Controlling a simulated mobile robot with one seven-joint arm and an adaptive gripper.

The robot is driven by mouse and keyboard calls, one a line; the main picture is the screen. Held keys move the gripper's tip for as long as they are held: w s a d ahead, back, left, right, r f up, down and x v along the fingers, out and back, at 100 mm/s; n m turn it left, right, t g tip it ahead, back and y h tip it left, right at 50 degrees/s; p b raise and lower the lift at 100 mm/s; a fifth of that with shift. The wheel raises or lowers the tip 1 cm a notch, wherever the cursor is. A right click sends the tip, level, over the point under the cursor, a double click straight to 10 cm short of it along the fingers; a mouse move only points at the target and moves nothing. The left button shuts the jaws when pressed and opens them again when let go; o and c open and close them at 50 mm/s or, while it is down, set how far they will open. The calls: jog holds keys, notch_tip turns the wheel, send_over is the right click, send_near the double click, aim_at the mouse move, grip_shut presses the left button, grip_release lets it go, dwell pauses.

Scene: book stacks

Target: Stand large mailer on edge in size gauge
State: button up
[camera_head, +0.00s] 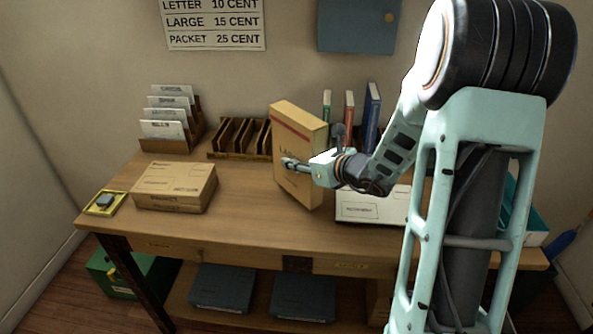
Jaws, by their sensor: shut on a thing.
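The large mailer (297,128) is a tan box-like packet with a red stripe and dark lettering, partly covered by my gripper. It stands upright on edge, slightly tilted, near the middle of the desk. My gripper (292,164) is shut on the large mailer from the right side. A wooden slotted rack (240,138), which looks like the size gauge, stands behind and left of the mailer. Its right end is partly hidden by the mailer. Whether the mailer's bottom touches the desk is unclear.
A cardboard parcel (174,186) lies on the desk's left, beside a small yellow tray (105,203). A letter sorter (172,124) stands at the back left. Upright books (371,112) stand behind my wrist. A white box (372,206) lies right of the mailer. Bare desk shows left of the mailer.

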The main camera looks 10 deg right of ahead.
jog(key=shift+w+f, duration=0.15)
jog(key=shift+f, duration=0.7)
jog(key=shift+w+f, duration=0.15)
jog(key=shift+f, duration=0.7)
jog(key=shift+b, duration=0.35)
jog(key=o, duration=0.7)
jog(key=shift+f, duration=0.25)
jog(key=o, duration=0.5)
jog(key=shift+s, duration=0.1)
jog(key=shift+r, duration=0.1)
